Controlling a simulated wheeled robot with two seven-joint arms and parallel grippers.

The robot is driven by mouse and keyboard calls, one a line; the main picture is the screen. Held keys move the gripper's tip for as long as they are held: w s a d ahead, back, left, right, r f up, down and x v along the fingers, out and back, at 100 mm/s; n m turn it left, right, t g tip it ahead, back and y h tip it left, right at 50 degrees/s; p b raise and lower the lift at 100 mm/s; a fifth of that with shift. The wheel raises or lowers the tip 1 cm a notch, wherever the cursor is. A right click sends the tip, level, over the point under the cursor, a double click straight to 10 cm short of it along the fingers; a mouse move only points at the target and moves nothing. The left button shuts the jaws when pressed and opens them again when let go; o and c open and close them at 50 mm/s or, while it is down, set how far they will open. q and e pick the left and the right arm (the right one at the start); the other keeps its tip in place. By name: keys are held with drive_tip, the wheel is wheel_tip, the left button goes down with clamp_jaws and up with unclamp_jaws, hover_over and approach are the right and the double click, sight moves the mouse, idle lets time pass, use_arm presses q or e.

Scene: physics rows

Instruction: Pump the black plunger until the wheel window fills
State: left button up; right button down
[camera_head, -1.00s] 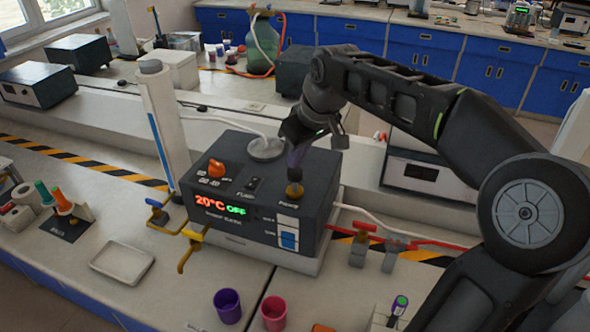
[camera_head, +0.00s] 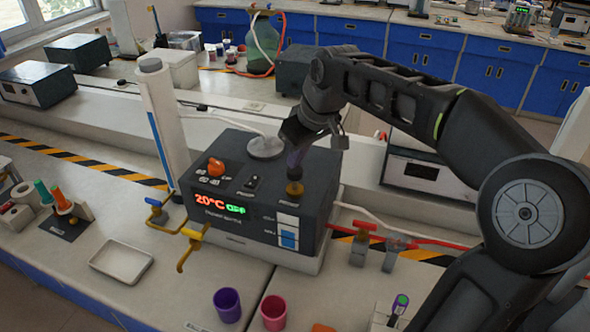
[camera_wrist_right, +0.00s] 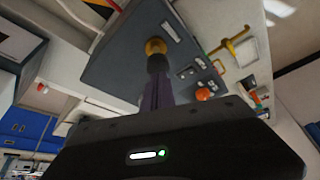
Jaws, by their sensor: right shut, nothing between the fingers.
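A dark box unit (camera_head: 235,160) stands on the bench with a red "20°C" and green "OFF" display. On its top right is a round yellow-gold knob or collar (camera_head: 295,188); it also shows in the right wrist view (camera_wrist_right: 155,46). A black plunger is not clearly distinguishable there. My right gripper (camera_head: 296,172) is shut and empty, pointing down with its tips at or just above the knob; contact cannot be told. The window (camera_head: 288,231) on the front face is white above and blue in its lower part. My left gripper is out of view.
Yellow-handled taps (camera_head: 192,236) stick out at the unit's left front. A white tray (camera_head: 122,262), a purple cup (camera_head: 227,305) and a pink cup (camera_head: 273,312) stand in front. A tall white cylinder (camera_head: 163,115) stands behind left. Red-handled valves (camera_head: 361,243) are at the right.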

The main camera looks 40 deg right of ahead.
sight(295, 170)
drive_tip(key=shift+f+b, duration=1.1)
drive_tip(key=shift+f, duration=0.4)
drive_tip(key=shift+r, duration=0.1)
drive_tip(key=shift+r+p, duration=1.4)
drive_tip(key=shift+r, duration=0.3)
drive_tip(key=shift+f, duration=0.2)
drive_tip(key=shift+f+b, duration=1.45)
drive_tip(key=shift+f, duration=0.05)
drive_tip(key=shift+r+p, duration=1.3)
drive_tip(key=shift+r, duration=0.4)
